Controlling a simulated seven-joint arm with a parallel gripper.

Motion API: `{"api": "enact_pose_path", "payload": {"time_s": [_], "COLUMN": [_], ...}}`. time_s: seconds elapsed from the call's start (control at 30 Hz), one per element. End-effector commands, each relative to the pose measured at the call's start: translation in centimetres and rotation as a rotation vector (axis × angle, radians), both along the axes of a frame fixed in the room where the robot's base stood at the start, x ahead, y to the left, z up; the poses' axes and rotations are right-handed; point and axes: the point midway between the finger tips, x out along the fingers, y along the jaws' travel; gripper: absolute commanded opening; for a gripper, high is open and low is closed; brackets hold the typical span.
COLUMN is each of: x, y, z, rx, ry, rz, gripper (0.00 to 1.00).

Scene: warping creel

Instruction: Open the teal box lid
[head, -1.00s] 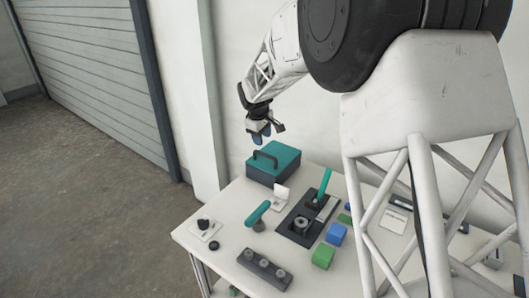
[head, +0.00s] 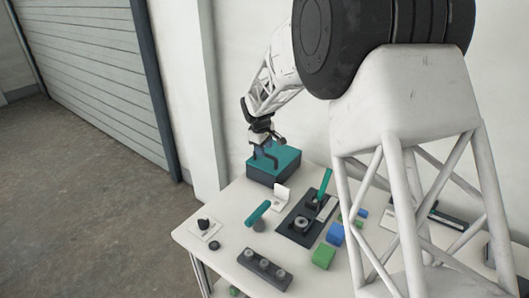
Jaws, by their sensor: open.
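The teal box lid (head: 286,158) sits closed on the dark grey box (head: 271,176) at the back left of the white table. A dark handle (head: 272,160) stands on the lid. My gripper (head: 262,152) is open, fingers pointing down, right at the lid's handle. The fingertips overlap the handle in this view, so I cannot tell whether they touch it or straddle it.
In front of the box stand a small white holder (head: 282,194), a teal cylinder (head: 257,212) and a dark fixture plate (head: 298,235). Blue (head: 335,234) and green (head: 323,256) blocks lie to the right. A wall rises close behind the box.

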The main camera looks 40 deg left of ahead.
Motion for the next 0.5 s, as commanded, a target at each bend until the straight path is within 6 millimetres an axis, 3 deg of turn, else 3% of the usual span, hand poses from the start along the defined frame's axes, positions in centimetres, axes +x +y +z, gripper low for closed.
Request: {"api": "enact_pose_path", "payload": {"time_s": [0.2,0.5], "x": [0.4,0.5], "y": [0.0,0.0], "z": [-1.9,-2.4], "rx": [-0.001,0.000], "ry": [0.000,-0.001], "rz": [0.000,0.000], "gripper": [0.42,0.42]}}
